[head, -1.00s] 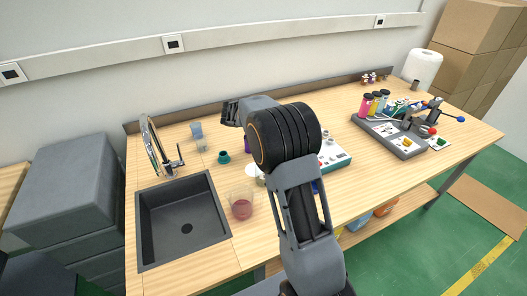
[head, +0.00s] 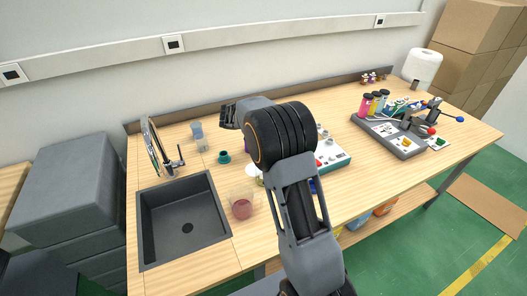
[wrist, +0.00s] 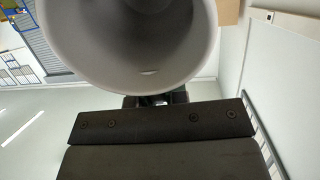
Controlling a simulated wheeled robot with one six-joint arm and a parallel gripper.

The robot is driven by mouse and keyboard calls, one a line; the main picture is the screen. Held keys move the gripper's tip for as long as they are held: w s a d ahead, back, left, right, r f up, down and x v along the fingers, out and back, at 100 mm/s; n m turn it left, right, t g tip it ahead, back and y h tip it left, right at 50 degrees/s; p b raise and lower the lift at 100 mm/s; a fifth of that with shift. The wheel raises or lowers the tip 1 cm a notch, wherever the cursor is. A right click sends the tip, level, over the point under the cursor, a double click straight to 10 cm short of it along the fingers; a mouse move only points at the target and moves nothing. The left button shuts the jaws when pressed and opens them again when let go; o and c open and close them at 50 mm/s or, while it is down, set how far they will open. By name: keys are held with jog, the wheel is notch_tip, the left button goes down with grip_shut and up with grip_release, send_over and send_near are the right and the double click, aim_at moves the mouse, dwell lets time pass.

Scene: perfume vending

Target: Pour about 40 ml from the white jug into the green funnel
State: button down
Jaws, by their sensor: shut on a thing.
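The white jug (wrist: 130,62) fills the upper middle of the wrist view, with its round wall close to the camera. My gripper (wrist: 158,108) shows as dark bars just below it and is shut on it. I cannot make out how much liquid is in the jug. In the head view my gripper (head: 232,113) is mostly hidden behind my arm, and the jug cannot be made out there. A green funnel-like piece (head: 223,157) stands on the table left of my arm, apart from my gripper.
A dark sink (head: 187,227) with a tap is at the left. A clear beaker with reddish liquid (head: 241,208) stands right of it. Small cups (head: 198,131) are at the back. A white-and-teal device (head: 331,155) and a grey tray with coloured bottles (head: 388,135) are to the right.

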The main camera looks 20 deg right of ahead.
jog(key=shift+r+b, duration=0.15)
jog(key=shift+b, duration=0.25)
dwell(0.3)
jog(key=shift+a+r+h+b, duration=0.2)
jog(key=shift+h+b, duration=0.3)
jog(key=shift+b, duration=0.1)
dwell(0.6)
jog(key=shift+d+r+y+p, duration=0.15)
jog(key=shift+d+y+p, duration=0.15)
jog(key=shift+p, duration=0.7)
jog(key=shift+s+d+f+y+b, duration=0.1)
jog(key=shift+d+f+y+b, duration=0.15)
jog(key=shift+f+b, duration=0.2)
jog(key=shift+d+f+y+b, duration=0.15)
jog(key=shift+f+y+b, duration=0.1)
jog(key=shift+f+b, duration=0.2)
jog(key=shift+d+f+y+b, duration=0.2)
jog(key=shift+f+y+b, duration=0.05)
jog(key=shift+y+b, duration=0.2)
jog(key=shift+s+d+r+y, duration=0.1)
jog(key=shift+d+r+y, duration=0.35)
jog(key=shift+y, duration=0.4)
jog(key=shift+d+r+t+y, duration=0.1)
jog(key=shift+d+t+y, duration=0.3)
jog(key=shift+y, duration=0.4)
jog(key=shift+d+y, duration=0.25)
jog(key=shift+y, duration=0.25)
